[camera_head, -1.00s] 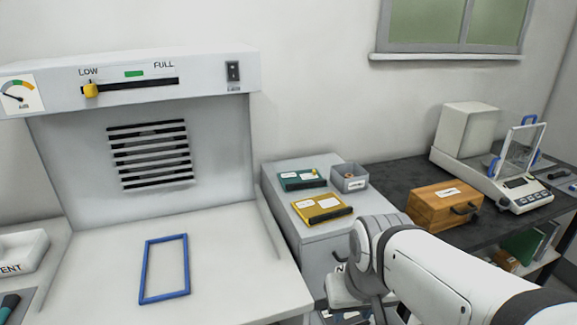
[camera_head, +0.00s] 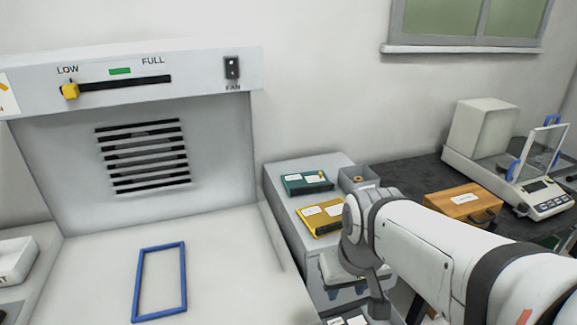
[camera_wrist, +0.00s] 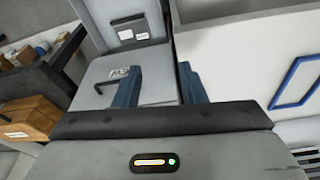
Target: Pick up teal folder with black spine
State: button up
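The teal folder with a black spine (camera_head: 305,184) lies flat on the grey cabinet top (camera_head: 277,180), toward the back. It has white labels on its cover and a small yellow mark near its right end. I cannot make it out in the wrist view. My gripper shows in the wrist view as two blue fingers (camera_wrist: 160,88), spread apart with nothing between them. Its fingers point toward grey cabinet surfaces. In the head view my arm covers the cabinet's front right corner, nearer than the folder, and the fingertips are mostly hidden.
A yellow folder (camera_head: 322,219) lies in front of the teal one, close to my arm. A small grey bin (camera_head: 352,181) stands to the right. A wooden box (camera_head: 462,203) and a balance (camera_head: 545,200) are on the dark table. A blue frame (camera_head: 140,284) lies left on the white worktop.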

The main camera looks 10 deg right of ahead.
jog(key=w+r+n+p, duration=0.35)
jog(key=w+r, duration=0.25)
jog(key=w, duration=0.5)
jog(key=n+g+p, duration=0.2)
jog(key=n+p, duration=0.5)
jog(key=n, duration=0.8)
send_over(308, 187)
notch_tip(308, 187, down, 3)
notch_tip(308, 187, down, 8)
jog(key=shift+r+p, duration=0.2)
jog(key=shift+p, duration=0.75)
jog(key=shift+c, duration=0.3)
grip_shut()
